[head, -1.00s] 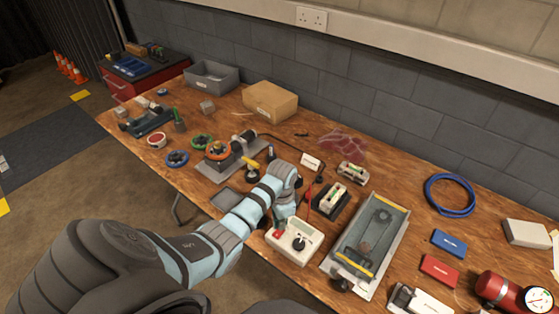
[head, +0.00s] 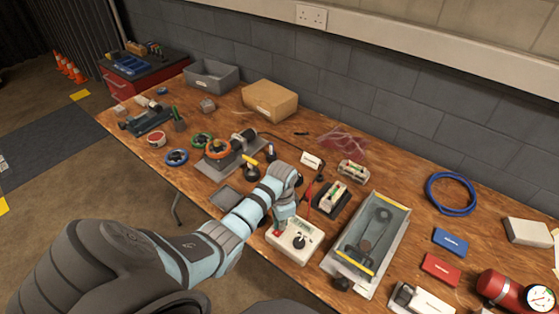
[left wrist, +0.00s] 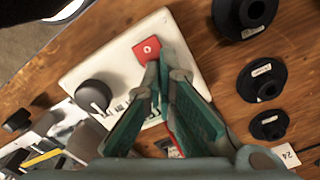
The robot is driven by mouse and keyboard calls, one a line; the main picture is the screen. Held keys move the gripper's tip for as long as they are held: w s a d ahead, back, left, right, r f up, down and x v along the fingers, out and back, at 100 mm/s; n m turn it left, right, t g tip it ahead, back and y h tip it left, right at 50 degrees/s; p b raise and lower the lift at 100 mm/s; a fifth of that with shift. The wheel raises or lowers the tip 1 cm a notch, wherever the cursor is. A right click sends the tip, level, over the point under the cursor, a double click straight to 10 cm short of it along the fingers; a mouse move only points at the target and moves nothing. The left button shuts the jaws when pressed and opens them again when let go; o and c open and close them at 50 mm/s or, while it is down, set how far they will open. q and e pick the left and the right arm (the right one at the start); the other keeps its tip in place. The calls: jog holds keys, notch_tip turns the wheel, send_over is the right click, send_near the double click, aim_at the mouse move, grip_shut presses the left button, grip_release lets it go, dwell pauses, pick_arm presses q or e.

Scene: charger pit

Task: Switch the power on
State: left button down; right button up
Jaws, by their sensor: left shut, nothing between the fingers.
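The power box (head: 305,252) is a white unit on the front of the bench, with a black knob (head: 299,242) and a red switch (head: 278,233) on its top. In the left wrist view the red switch (left wrist: 147,50) sits near the box's upper corner, with the knob (left wrist: 94,95) to its left. My left gripper (head: 281,226) points down over the switch end of the box. Its fingers (left wrist: 158,70) are shut and empty, with the tips at the switch's edge in the left wrist view. I cannot tell whether they touch it. My right gripper is not in view.
A grey tray with a pulley (head: 382,285) stands right of the box. A black cradle (head: 330,203) is behind it. Several round black weights (left wrist: 265,80) stand close by. A grey flat tray (head: 227,197) lies to the left.

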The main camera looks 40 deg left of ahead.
pick_arm(q)
notch_tip(320, 180, up, 5)
jog(key=p, duration=0.6)
notch_tip(320, 180, up, 2)
jog(key=shift+f, duration=0.1)
